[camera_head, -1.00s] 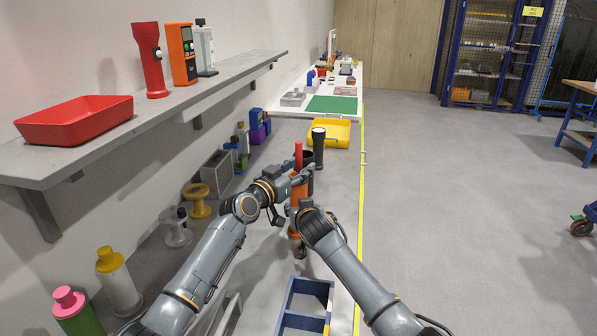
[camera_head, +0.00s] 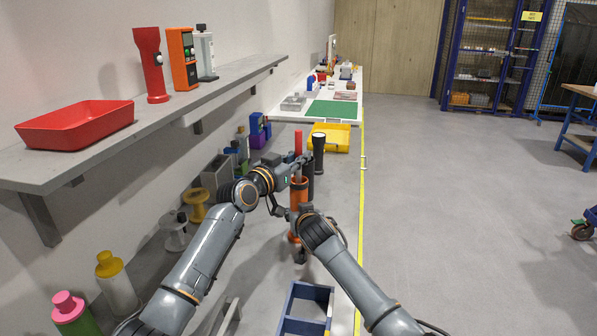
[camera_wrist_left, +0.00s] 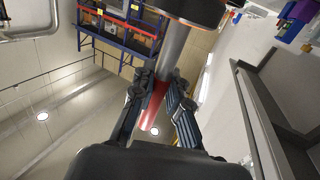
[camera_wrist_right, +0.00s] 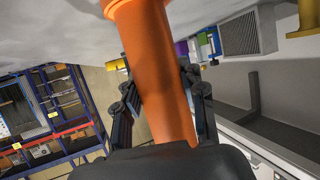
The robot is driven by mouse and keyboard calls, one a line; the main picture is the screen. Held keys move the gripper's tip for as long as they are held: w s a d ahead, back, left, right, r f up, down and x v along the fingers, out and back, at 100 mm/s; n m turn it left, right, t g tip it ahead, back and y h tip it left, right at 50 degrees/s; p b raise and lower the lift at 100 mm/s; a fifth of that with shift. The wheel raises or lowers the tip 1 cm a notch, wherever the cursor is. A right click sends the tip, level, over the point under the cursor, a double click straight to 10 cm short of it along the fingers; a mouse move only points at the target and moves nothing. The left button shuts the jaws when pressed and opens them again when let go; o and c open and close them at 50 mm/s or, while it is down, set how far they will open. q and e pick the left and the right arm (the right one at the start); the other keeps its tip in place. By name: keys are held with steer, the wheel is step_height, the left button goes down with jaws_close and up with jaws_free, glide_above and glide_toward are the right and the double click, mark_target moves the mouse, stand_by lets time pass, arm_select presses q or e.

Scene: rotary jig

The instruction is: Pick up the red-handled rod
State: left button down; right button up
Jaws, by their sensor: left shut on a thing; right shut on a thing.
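The red-handled rod has a red handle (camera_head: 298,142) and a grey shaft (camera_wrist_left: 173,48). My left gripper (camera_head: 300,167) is shut on the red handle, which stands up above the fingers. The left wrist view shows the handle (camera_wrist_left: 153,104) between both fingers. The shaft runs toward an orange-rimmed dark tube end (camera_wrist_left: 195,10); whether its tip is inside cannot be told. My right gripper (camera_head: 298,212) is shut on an orange tube (camera_head: 299,187), upright below the left gripper. The right wrist view shows the tube (camera_wrist_right: 155,75) between its fingers.
A black flashlight (camera_head: 319,150) stands just right of the red handle. A yellow tray (camera_head: 330,138) lies behind. A blue divided box (camera_head: 306,291) is at the front. Spools (camera_head: 196,205) and bottles (camera_head: 116,282) stand along the wall, under a shelf (camera_head: 190,105).

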arm_select(q)
step_height(320, 180, up, 24)
steer(key=shift+f, duration=0.15)
arm_select(e)
steer(key=o, duration=1.3)
